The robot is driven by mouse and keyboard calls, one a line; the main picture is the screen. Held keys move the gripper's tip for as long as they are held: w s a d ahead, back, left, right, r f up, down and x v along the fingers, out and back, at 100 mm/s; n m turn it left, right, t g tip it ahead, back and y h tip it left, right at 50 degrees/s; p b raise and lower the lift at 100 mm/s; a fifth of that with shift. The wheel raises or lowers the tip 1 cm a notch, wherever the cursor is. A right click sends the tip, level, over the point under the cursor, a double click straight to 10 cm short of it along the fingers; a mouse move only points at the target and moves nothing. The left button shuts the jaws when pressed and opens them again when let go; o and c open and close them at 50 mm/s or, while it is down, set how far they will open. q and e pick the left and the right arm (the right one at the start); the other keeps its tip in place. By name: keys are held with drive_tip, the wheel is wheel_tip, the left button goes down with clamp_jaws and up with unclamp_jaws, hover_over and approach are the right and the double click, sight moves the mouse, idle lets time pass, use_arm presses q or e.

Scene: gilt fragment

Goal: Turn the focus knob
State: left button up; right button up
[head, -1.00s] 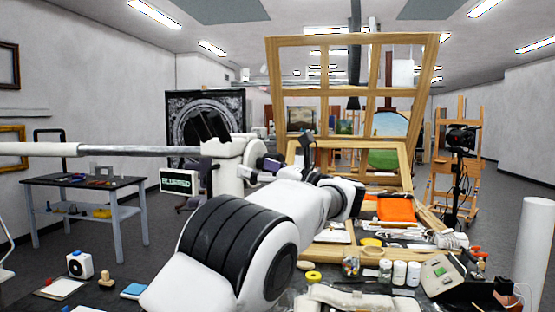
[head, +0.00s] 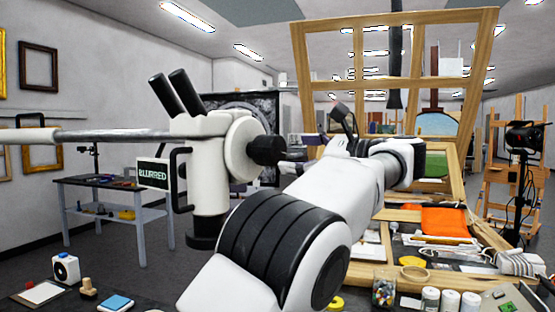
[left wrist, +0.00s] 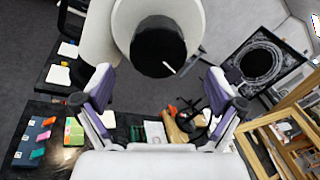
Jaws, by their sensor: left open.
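A white microscope (head: 208,152) with two black eyepieces hangs on a horizontal grey boom. Its black focus knob (head: 267,150) sticks out to the right from a round white housing. A small sign (head: 153,174) on its left reads "BLURRED". My left gripper (head: 291,153) is open just right of the knob, facing it. In the left wrist view the knob (left wrist: 158,48), with a white pointer mark, lies ahead of and between the spread purple-padded fingers (left wrist: 160,88). No finger visibly touches it. My right gripper does not show.
A large wooden frame (head: 300,55) stands behind my left arm. The near bench holds jars (head: 384,290), an orange cloth (head: 447,221) and other small items. A side table (head: 100,182) stands at the left. Open floor lies below the microscope.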

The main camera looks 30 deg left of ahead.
sight(277, 149)
use_arm(q)
drive_tip(key=a, duration=0.2)
drive_tip(key=s+a, duration=0.1)
drive_tip(key=shift+a+r, duration=0.3)
drive_tip(key=shift+r, duration=0.05)
drive_tip(key=a, duration=0.2)
drive_tip(key=w+a+p, duration=0.1)
drive_tip(key=shift+a+f, duration=0.2)
drive_tip(key=shift+f, duration=0.1)
drive_tip(key=shift+s+d, duration=0.1)
drive_tip(key=shift+r, duration=0.1)
drive_tip(key=shift+c, duration=1)
drive_tip(key=c, duration=0.9)
drive_tip(key=shift+c, duration=0.2)
